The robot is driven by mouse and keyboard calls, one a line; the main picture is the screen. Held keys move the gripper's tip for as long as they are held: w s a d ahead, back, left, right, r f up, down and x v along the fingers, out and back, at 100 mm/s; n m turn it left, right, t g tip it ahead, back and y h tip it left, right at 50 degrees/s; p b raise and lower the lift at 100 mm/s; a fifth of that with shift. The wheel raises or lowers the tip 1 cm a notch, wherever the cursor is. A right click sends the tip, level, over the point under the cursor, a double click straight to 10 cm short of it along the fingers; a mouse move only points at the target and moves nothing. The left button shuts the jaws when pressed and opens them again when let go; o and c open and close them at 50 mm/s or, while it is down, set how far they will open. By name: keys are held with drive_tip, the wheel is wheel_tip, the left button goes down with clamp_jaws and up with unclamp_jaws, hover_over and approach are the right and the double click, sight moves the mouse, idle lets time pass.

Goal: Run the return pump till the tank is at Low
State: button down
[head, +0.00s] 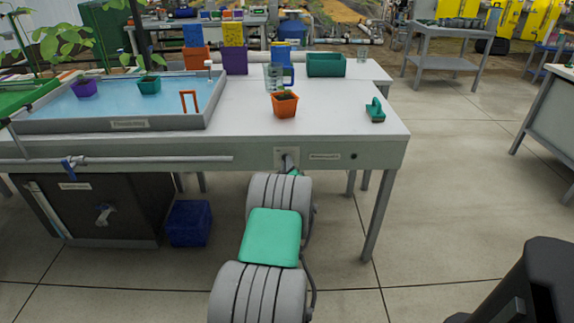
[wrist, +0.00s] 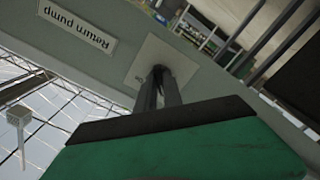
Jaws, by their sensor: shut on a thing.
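The return pump's label (wrist: 77,25) shows upside down in the wrist view, beside a pale switch plate (wrist: 150,52) on the table's front apron. My gripper (wrist: 160,74) is shut on the switch at this plate; its fingers hide most of the switch, so I cannot tell its position. In the head view the plate (head: 279,157) is below the table's front edge, with my arm reaching it from below. A dark tank (head: 125,225) stands under the table at left, with a small label and a pale strip on its left side. I cannot read its level.
A tray of blue water (head: 120,124) with potted plants sits on the table's left. An orange pot (head: 285,106), a green-handled brush (head: 375,110) and a green bin (head: 326,65) stand on the white tabletop. A blue crate (head: 189,223) is underneath.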

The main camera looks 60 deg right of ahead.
drive_tip(key=shift+f+m+b, duration=0.1)
drive_tip(key=shift+m+b, duration=0.3)
drive_tip(key=shift+m, duration=0.1)
drive_tip(key=shift+w+m+b, duration=0.1)
drive_tip(key=shift+m+b, duration=3.35)
drive_tip(key=shift+m, duration=4.95)
drive_tip(key=c, duration=1.6)
unclamp_jaws()
drive_tip(key=shift+w, duration=0.1)
drive_tip(key=shift+c, duration=0.2)
drive_tip(key=shift+o, duration=0.8)
drive_tip(key=shift+s, duration=0.2)
